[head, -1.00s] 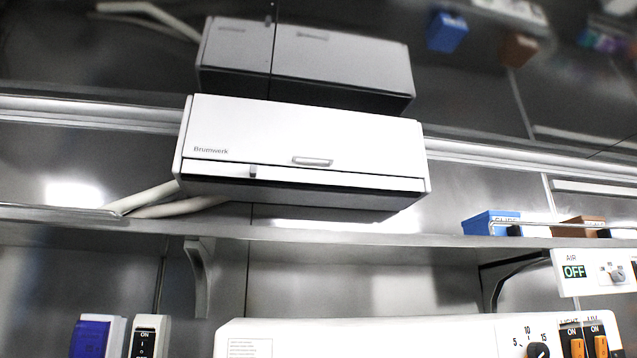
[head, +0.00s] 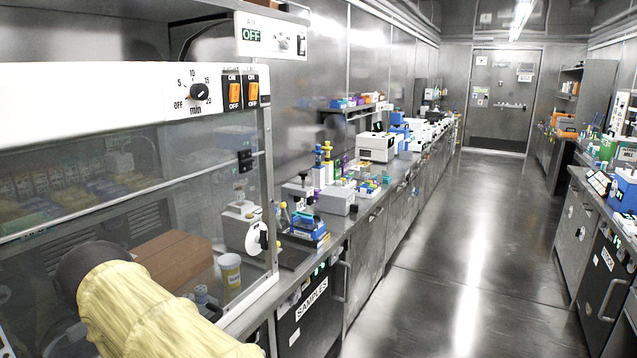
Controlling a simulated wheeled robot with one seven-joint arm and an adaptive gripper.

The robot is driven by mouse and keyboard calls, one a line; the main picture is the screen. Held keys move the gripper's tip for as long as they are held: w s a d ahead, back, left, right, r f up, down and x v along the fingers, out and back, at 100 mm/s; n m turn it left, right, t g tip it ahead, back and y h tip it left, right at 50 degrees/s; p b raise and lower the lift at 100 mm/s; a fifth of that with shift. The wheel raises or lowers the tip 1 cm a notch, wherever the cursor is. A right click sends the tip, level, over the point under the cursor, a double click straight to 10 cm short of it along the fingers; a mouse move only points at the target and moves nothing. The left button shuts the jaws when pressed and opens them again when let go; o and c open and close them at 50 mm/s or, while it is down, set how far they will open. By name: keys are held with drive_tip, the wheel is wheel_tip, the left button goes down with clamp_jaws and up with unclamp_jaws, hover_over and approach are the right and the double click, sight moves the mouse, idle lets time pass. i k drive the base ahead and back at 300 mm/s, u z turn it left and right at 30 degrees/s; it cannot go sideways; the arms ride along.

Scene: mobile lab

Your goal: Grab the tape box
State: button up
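No box that I can clearly tell as the tape box shows in the head view. A plain brown cardboard box (head: 178,258) sits behind the clear front of the white cabinet (head: 95,95) on the left; I cannot tell whether it is the tape box. My gripper is not in view.
A yellow sleeve (head: 150,310) with a dark round end sticks out at the cabinet's front. A long steel counter (head: 365,205) with instruments and tube racks runs along the left wall. Another cluttered counter is on the right (head: 610,215). The floor aisle (head: 460,250) between them is clear to the door.

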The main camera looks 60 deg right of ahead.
sight(332, 200)
drive_tip(key=z, duration=2.95)
drive_tip(key=i, duration=2.2)
drive_tip(key=u, duration=0.5)
